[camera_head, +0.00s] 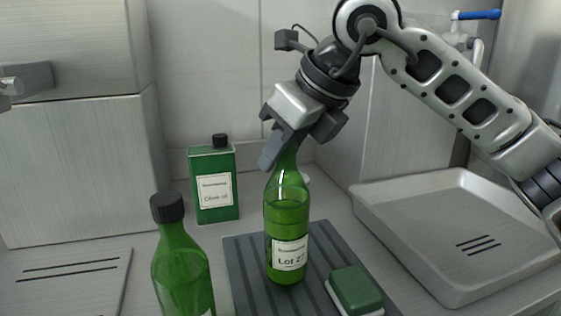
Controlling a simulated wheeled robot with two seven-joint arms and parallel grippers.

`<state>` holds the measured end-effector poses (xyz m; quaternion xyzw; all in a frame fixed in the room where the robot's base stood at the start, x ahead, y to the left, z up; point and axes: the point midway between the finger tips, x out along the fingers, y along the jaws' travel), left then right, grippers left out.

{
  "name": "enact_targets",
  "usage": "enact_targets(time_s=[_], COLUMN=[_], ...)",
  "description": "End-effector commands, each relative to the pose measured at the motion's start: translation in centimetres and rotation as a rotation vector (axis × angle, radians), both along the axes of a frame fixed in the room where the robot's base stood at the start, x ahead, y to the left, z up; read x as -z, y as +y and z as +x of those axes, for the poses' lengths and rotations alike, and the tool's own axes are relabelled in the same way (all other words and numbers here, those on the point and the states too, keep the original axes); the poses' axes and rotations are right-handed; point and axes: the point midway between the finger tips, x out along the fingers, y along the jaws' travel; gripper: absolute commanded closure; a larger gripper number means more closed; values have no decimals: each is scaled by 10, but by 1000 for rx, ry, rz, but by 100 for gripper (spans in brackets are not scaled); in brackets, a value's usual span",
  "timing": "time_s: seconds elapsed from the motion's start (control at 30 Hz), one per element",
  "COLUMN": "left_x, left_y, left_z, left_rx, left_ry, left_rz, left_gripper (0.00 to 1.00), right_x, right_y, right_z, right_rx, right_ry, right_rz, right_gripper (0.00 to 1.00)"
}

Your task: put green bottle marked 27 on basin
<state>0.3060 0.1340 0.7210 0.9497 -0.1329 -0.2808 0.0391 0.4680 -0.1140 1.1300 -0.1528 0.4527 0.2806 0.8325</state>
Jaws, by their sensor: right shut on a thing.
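The green bottle marked Lot 27 (286,222) stands upright on a dark ribbed mat (243,268) in the middle of the counter. My right gripper (280,150) comes in from the upper right and is shut on the neck of this bottle. The gripper fingers hide the bottle's top. The basin (420,222), a wide shallow grey tray with three dark slots, lies to the right, apart from the bottle, and looks empty. My left gripper does not show.
A second green bottle (182,262) with a black cap stands front left. A green olive oil tin (213,183) stands behind. A green and white sponge (355,290) lies on the mat's right side. A blue-handled tap (478,15) is above the basin.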

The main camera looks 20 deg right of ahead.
Motion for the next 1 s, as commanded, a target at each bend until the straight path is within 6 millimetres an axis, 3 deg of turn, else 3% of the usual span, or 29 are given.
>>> enact_targets(time_s=[0.13,0.5,0.53,0.6,1.0], left_x=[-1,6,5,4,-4], left_y=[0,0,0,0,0], left_z=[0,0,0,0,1], left_rx=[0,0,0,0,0], left_ry=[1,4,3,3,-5], left_rz=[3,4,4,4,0], left_gripper=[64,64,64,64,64], right_x=[18,24,23,23,15], right_y=[0,1,0,0,-1], right_z=[-1,-1,-1,-1,-2], right_rx=[-1,-1,-1,-1,0], right_ry=[-1,-2,1,1,-2], right_rz=[2,2,1,1,1], right_gripper=[100,100,71,54,54])
